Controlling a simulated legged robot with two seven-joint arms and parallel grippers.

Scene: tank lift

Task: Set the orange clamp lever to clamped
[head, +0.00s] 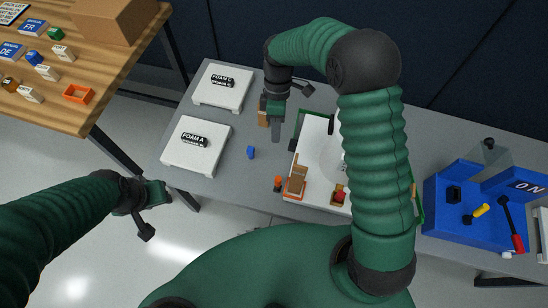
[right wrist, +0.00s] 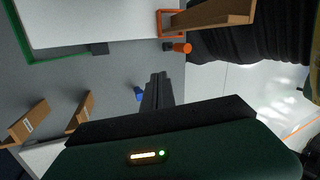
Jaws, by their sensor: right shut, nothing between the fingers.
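The orange clamp lever (head: 278,183) is a small orange piece with a dark base at the near left corner of the white board (head: 309,138). In the right wrist view the lever (right wrist: 182,48) shows as an orange knob on a dark stub beside the board's edge. My right gripper (head: 276,137) points down over the grey table, left of the board and farther back than the lever. Its fingers (right wrist: 157,88) are together, empty and apart from the lever. My left gripper (head: 157,193) hangs in front of the table, away from everything; its finger gap is unclear.
A small blue piece (head: 251,152) lies near my right gripper. An orange-rimmed holder with brown blocks (head: 296,183) stands just right of the lever. White foam boxes (head: 196,145) stand at left. A blue station (head: 459,214) is at right. My right arm hides part of the board.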

